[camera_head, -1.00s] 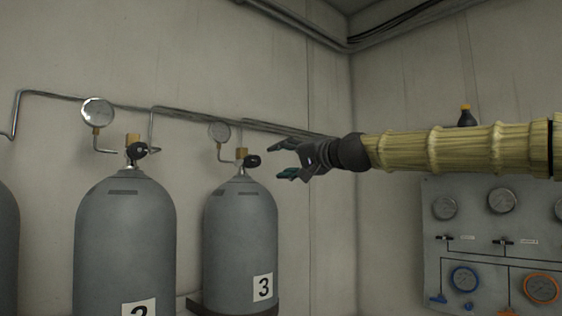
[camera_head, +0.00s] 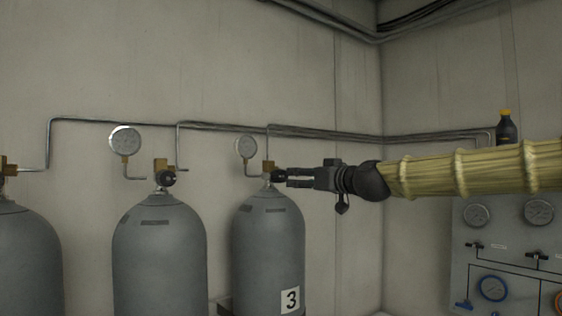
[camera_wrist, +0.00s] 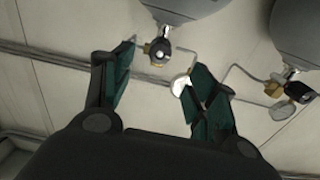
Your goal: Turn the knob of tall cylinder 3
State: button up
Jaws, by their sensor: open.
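Tall cylinder 3 (camera_head: 268,245) is grey with a "3" label and stands against the back wall. Its brass valve carries a small black knob (camera_head: 279,175) on the right side. My gripper (camera_head: 290,177) reaches in from the right at knob height, its fingertips at or just short of the knob. In the wrist view the knob (camera_wrist: 159,52) shows between the two open green-padded fingers, near their tips. The gripper is open and holds nothing. Whether a finger touches the knob I cannot tell.
A pressure gauge (camera_head: 246,147) and thin pipe (camera_head: 267,140) sit close to the valve. Tall cylinder 2 (camera_head: 160,250) stands to the left with its own knob (camera_head: 168,179). A gauge panel (camera_head: 510,255) and a dark bottle (camera_head: 507,128) are at right.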

aim_at(283, 177)
jog(key=shift+n, duration=0.7)
jog(key=shift+p+x, duration=2.85)
jog(key=shift+x, duration=2.55)
jog(key=shift+s+a, duration=0.1)
jog(key=c, duration=1.1)
jog(key=shift+o, duration=0.3)
